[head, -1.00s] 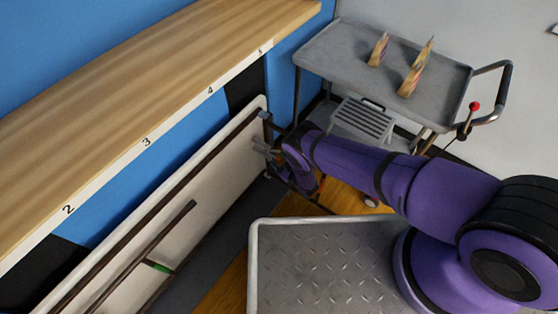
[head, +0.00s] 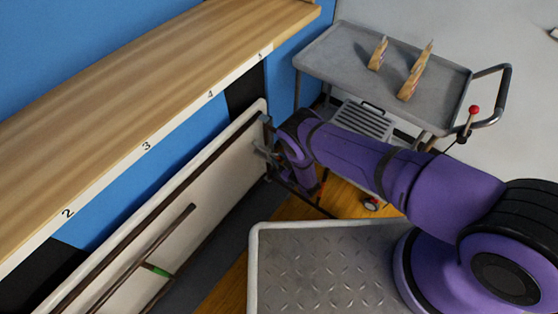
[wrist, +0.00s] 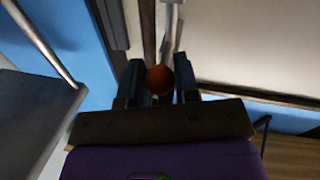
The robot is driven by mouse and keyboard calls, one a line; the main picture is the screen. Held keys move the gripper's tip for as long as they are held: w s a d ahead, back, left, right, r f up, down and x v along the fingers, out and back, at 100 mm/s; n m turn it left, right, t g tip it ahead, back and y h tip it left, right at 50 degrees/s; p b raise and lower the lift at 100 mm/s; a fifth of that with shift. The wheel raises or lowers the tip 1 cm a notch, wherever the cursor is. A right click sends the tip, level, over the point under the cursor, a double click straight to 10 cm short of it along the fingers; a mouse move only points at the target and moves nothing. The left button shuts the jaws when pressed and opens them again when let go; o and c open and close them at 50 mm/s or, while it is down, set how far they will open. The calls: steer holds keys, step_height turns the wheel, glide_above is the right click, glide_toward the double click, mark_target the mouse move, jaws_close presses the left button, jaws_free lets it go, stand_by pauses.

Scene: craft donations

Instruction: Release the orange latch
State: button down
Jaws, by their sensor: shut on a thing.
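The orange latch shows as a dark orange round knob (wrist: 160,80) in the wrist view. It sits between the two fingers of my gripper (wrist: 160,84), which is shut on it. In the head view my gripper (head: 268,154) is at the far end of the white panel (head: 225,170), beside a dark upright post. The knob cannot be made out there. Whether the latch is released cannot be told.
A wooden counter (head: 150,95) numbered along its edge runs above the panel. A grey cart (head: 345,62) with two patterned packets stands behind my arm. A lever with a red knob (head: 474,110) is by its handle. A grey tread-plate platform (head: 330,270) is in front.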

steer(key=shift+w+a+r, duration=0.1)
steer(key=shift+w+r, duration=0.1)
steer(key=shift+r, duration=0.05)
steer(key=c, duration=0.9)
jaws_free()
steer(key=shift+o, duration=0.2)
steer(key=shift+s, duration=0.1)
steer(key=shift+s+d+f, duration=0.1)
steer(key=shift+s+d, duration=0.3)
steer(key=v, duration=0.9)
steer(key=shift+s+d, duration=0.2)
steer(key=shift+s, duration=0.05)
steer(key=shift+f, duration=0.1)
